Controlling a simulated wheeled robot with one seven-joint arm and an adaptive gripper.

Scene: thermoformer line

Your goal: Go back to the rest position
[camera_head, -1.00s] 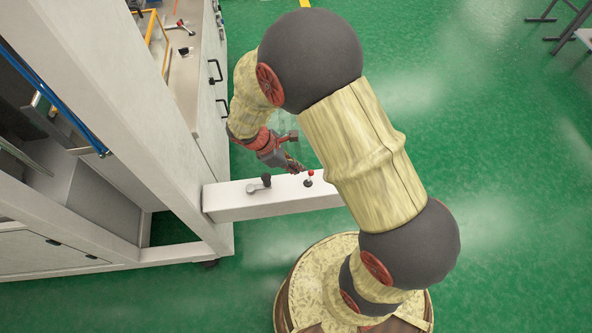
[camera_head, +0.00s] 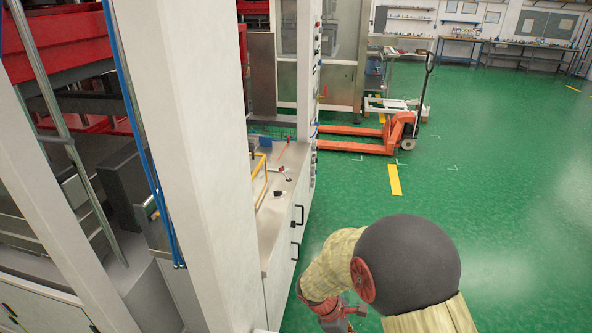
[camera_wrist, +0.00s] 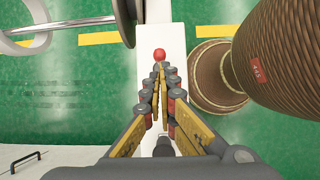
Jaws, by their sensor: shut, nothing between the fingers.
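My gripper (camera_wrist: 158,80) is shut with nothing between its fingers. In the wrist view its fingers point up the picture over a white beam (camera_wrist: 176,40). A red ball knob (camera_wrist: 159,54) on the beam shows just past the fingertips. Whether the tips touch it cannot be told. A dark knob (camera_wrist: 164,146) shows below, between the finger bases. In the head view only my arm's bent elbow and the red-grey wrist part show at the bottom edge; the fingertips and the beam are out of sight there.
The white machine frame (camera_head: 185,130) and its bench (camera_head: 283,205) with black-handled drawers stand to the left of my arm. An orange pallet truck (camera_head: 400,130) stands farther back. The green floor (camera_head: 480,180) at the right is clear.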

